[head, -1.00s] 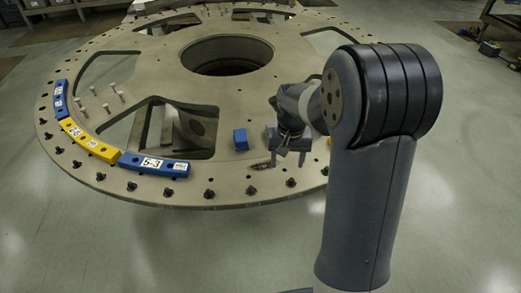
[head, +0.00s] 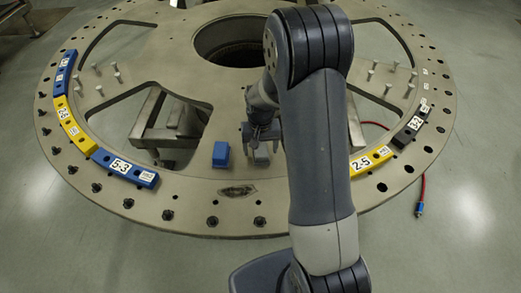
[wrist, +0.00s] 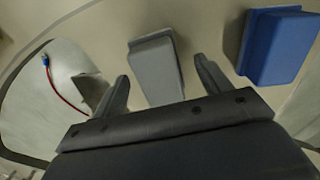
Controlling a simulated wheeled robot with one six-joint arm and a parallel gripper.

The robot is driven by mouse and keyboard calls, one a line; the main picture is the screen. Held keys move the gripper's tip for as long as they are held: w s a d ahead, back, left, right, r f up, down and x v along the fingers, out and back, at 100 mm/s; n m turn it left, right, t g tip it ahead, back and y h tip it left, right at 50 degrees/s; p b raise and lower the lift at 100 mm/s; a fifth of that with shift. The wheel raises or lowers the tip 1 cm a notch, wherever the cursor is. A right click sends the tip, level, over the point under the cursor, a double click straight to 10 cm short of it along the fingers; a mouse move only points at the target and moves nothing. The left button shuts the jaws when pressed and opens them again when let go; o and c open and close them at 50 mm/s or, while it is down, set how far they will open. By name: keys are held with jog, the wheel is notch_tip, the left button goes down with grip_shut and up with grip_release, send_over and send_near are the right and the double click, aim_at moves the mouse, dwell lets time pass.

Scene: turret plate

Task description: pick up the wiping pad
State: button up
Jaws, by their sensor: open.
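A grey block (wrist: 157,70) with a raised rim lies on the plate and shows beyond and between my fingers in the wrist view. In the head view the grey block (head: 262,157) is partly hidden by my gripper. A blue block (wrist: 278,45) of similar shape lies to its right in the wrist view; in the head view the blue block (head: 221,154) is just left of my gripper. I cannot tell from looks alone which one is the wiping pad. My gripper (wrist: 161,68) is open and empty, with its fingers spread about the grey block's near end; contact is not visible.
The round turret plate (head: 200,190) has large cutouts and rim bolts. A dark stained patch (head: 237,190) lies near its front edge. Blue and yellow labelled segments (head: 125,168) line the left rim; a yellow one (head: 363,162) and a dark one (head: 411,125) line the right. A red hose (head: 422,190) hangs at right.

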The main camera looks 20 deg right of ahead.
jog(key=shift+f, duration=0.7)
jog(key=shift+c, duration=0.2)
jog(key=c, duration=1.1)
